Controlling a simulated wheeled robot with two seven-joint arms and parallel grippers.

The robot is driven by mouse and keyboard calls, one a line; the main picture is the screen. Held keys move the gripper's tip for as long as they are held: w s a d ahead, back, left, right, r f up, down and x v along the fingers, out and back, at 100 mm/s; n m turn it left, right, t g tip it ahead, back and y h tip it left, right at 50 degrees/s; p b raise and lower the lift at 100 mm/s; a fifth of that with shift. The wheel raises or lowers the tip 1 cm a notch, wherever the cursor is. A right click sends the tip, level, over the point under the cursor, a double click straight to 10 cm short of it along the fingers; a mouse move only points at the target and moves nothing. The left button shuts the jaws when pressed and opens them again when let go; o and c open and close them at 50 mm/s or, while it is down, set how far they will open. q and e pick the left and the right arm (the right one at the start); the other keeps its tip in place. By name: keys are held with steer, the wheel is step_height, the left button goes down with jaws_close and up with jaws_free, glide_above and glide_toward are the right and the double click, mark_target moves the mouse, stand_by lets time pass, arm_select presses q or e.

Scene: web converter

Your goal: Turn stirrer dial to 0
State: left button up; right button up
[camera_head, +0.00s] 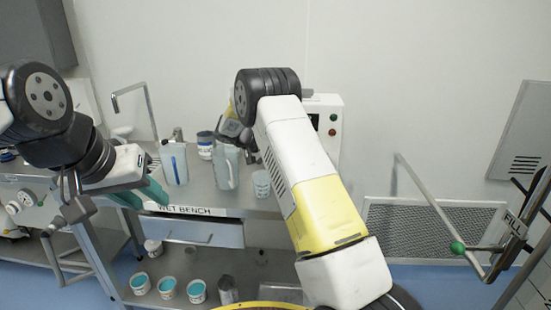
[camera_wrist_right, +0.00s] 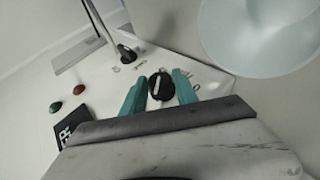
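The stirrer's white housing (camera_head: 327,142) stands at the back of the bench in the head view, partly behind my right arm. In the right wrist view its black round dial (camera_wrist_right: 161,87) has a white pointer line, nearly upright and leaning slightly right. The marks around it are too small to read. My right gripper (camera_wrist_right: 160,84) has its teal fingers apart, one on each side of the dial, with thin gaps apparent; contact is unclear. In the head view this gripper is mostly hidden behind its arm. My left gripper (camera_head: 141,196) hangs at the bench's front left, teal fingers apart and empty.
On the bench (camera_head: 210,190) stand a clear jug (camera_head: 226,168), a tall container (camera_head: 174,163) and a cup (camera_head: 262,184). In the wrist view, a red button (camera_wrist_right: 79,90), a green button (camera_wrist_right: 55,107), a metal rod (camera_wrist_right: 98,22) and a large pale round vessel (camera_wrist_right: 262,35) surround the dial.

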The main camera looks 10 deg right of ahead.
steer(key=o, duration=0.3)
steer(key=v, duration=0.7)
steer(key=shift+a+r, duration=0.25)
steer(key=shift+a, duration=0.05)
steer(key=shift+s+d, duration=0.1)
